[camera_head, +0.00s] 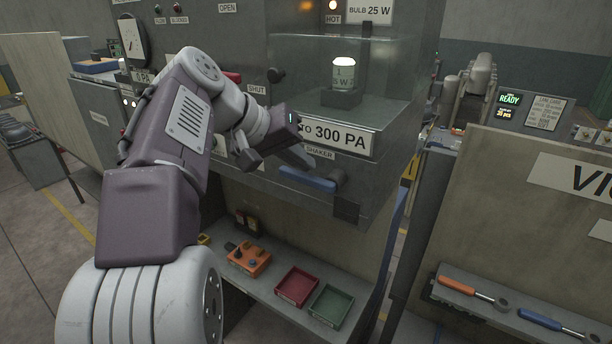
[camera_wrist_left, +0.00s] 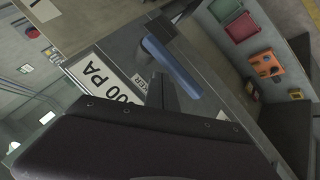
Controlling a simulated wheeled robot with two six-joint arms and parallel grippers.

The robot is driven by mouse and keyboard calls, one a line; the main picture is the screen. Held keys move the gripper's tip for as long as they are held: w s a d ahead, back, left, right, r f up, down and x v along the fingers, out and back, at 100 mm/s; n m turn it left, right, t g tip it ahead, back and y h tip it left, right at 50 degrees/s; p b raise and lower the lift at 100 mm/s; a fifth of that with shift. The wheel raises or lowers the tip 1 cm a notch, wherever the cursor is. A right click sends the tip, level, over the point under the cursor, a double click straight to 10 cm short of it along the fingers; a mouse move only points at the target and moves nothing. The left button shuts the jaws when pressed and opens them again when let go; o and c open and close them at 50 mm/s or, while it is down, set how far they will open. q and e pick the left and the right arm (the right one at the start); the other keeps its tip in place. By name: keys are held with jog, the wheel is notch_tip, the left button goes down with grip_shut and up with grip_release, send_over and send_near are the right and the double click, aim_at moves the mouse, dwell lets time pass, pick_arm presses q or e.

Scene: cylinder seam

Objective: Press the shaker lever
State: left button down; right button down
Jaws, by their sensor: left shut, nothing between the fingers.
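The shaker lever is a blue bar (camera_head: 307,179) on a dark mount, low on the front of the grey cabinet, under the SHAKER label (camera_head: 320,154). In the left wrist view the blue lever (camera_wrist_left: 172,66) lies just beyond the fingers. My left gripper (camera_head: 301,160) is shut and empty, with its dark fingertips just above the lever's left part. The fingers also show in the left wrist view (camera_wrist_left: 161,90). I cannot tell whether they touch the lever. My right gripper is not in view.
A glass-fronted chamber holding a white bulb (camera_head: 344,73) is above the lever. A lower shelf holds an orange block (camera_head: 249,261), a red tray (camera_head: 297,287) and a green tray (camera_head: 330,307). Two wrenches lie on a ledge (camera_head: 505,311) at right.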

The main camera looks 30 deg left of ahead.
pick_arm(q)
jog(key=shift+s+f+b, duration=0.1)
jog(key=shift+f+b, duration=1.65)
jog(key=shift+f, duration=0.25)
dwell(1.2)
jog(key=shift+r, duration=0.1)
notch_tip(320, 180, up, 5)
jog(key=p, duration=0.5)
send_over(303, 179)
jog(key=shift+f+b, duration=0.2)
jog(key=shift+b, duration=0.1)
jog(key=shift+a, duration=0.1)
jog(key=shift+r, duration=0.1)
notch_tip(303, 179, up, 5)
jog(key=p, duration=0.4)
jog(key=shift+p, duration=0.3)
